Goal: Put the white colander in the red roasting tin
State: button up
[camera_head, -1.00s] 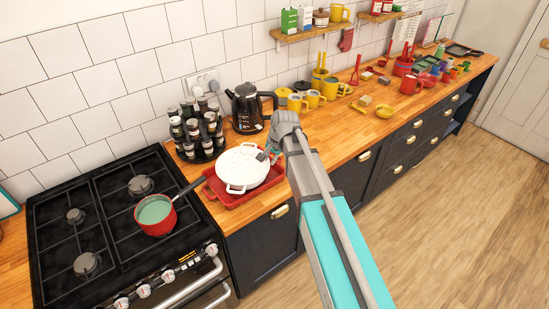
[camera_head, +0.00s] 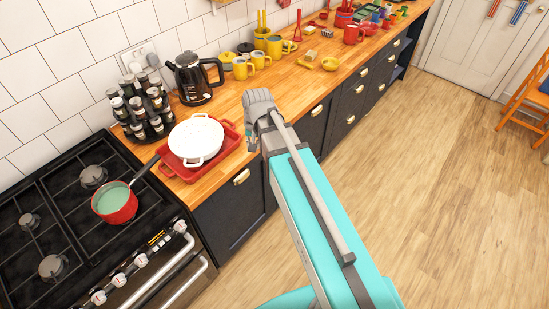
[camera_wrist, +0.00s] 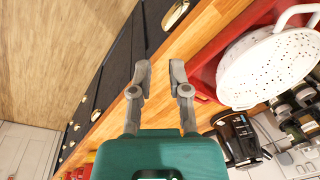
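My gripper (camera_wrist: 160,72) is open and empty above the counter's front edge, apart from the colander.
A red saucepan (camera_head: 115,203) stands on the black cooker (camera_head: 75,225) at the left. A spice rack (camera_head: 143,112) and a black kettle (camera_head: 195,78) stand behind the tin. Yellow mugs (camera_head: 243,67) stand farther right. The floor in front is clear.

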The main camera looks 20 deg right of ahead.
jog(key=s+d+n+h, duration=0.1)
jog(key=s+d+n, duration=0.1)
jog(key=s+d, duration=0.3)
jog(key=s, duration=0.4)
jog(key=shift+d+n+g, duration=0.25)
jog(key=shift+n+g, duration=0.15)
jog(key=shift+a+f, duration=0.1)
